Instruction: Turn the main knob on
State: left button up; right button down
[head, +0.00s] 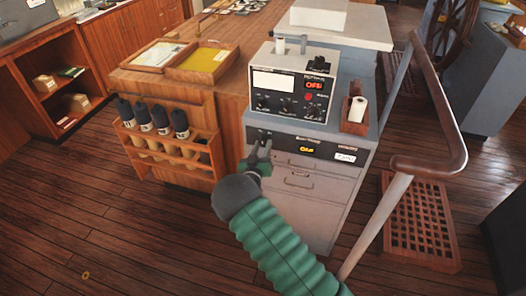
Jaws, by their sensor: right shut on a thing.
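A grey cabinet (310,205) stands in the middle, with a black control strip (288,146) along the top of its front. My right gripper (260,150) reaches up from below to the left part of this strip. Its fingers are shut on the main knob, which is mostly hidden between them. The strip has a small yellow lit display (306,150), too small to read surely, and a white label at its right. A device with black knobs (291,86) stands on top; its orange-red display seems to read OFF. My left gripper is not in view.
A wooden rack (170,150) with several dark-topped cylinders is left of the cabinet, below a wooden counter with trays (180,60). A wooden holder with a white roll (356,112) sits on the cabinet's right. A handrail (440,110) runs close on the right.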

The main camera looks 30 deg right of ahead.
jog(key=shift+w+a+f+m+h+b, duration=0.1)
jog(key=shift+m+h+b, duration=0.1)
jog(key=shift+m+b, duration=1.5)
jog(key=shift+w+a+f+m+h+b, duration=0.1)
jog(key=shift+m+h+b, duration=0.1)
jog(key=shift+m+b, duration=1.45)
jog(key=shift+r+m+p, duration=0.1)
jog(key=shift+m+p, duration=0.25)
jog(key=shift+m, duration=0.2)
jog(key=c, duration=1)
grip_release()
jog(key=shift+s+r, duration=0.1)
jog(key=shift+c, duration=0.2)
jog(key=v, duration=1.7)
